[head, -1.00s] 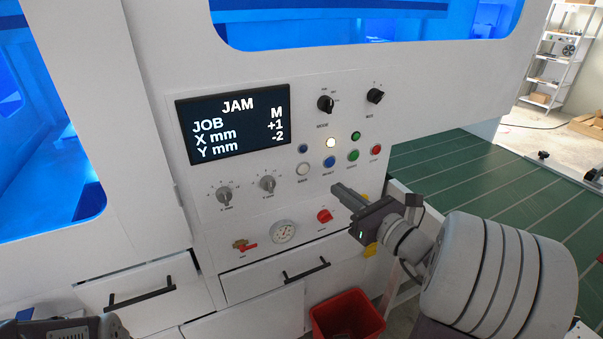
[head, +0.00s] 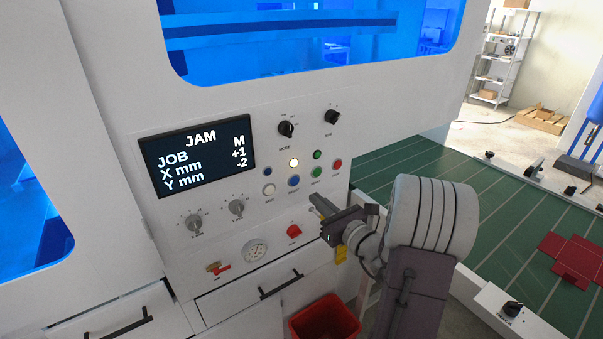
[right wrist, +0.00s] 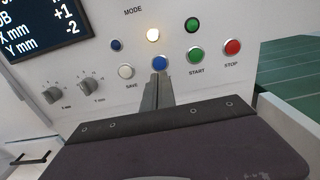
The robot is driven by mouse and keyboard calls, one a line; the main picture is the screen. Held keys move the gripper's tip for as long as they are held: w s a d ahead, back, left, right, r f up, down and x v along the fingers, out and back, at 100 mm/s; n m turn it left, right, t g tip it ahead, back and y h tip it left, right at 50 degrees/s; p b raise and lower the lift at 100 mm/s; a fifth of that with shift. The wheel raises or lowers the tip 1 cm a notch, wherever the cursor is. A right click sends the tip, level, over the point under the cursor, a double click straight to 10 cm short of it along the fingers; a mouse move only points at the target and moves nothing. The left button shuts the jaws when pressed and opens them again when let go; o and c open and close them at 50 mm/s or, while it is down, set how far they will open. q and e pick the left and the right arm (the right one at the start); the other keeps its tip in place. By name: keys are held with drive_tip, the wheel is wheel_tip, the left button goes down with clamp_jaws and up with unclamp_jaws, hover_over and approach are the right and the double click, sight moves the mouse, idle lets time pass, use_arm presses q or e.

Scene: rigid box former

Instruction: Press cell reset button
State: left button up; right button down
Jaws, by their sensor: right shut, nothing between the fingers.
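The control panel carries a lower row of round buttons: a white one (head: 268,190), a blue one (head: 293,181), a green one (head: 316,172) and a red one (head: 337,164). The right wrist view reads SAVE, START and STOP under the white, green and red ones. The blue button's label is hidden there by my fingers, and is too small to read in the head view. My right gripper (head: 316,202) is shut and empty, pointing at the panel just below the blue button. In the right wrist view its fingertips (right wrist: 157,84) sit right below the blue button (right wrist: 159,63); contact cannot be told.
The screen (head: 197,156) reads JAM. A lit white lamp (head: 294,162) sits above the blue button. Knobs (head: 286,129), a red switch (head: 294,231) and a gauge (head: 254,251) surround the buttons. A red bin (head: 325,318) stands below. A green conveyor (head: 400,160) lies right.

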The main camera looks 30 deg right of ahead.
sight(295, 182)
drive_tip(key=w, duration=0.5)
drive_tip(key=w+p, duration=0.1)
drive_tip(key=w, duration=0.2)
drive_tip(key=shift+a, duration=0.4)
use_arm(q)
drive_tip(key=shift+s+r, duration=0.1)
drive_tip(key=shift+r, duration=0.25)
drive_tip(key=shift+a, duration=0.1)
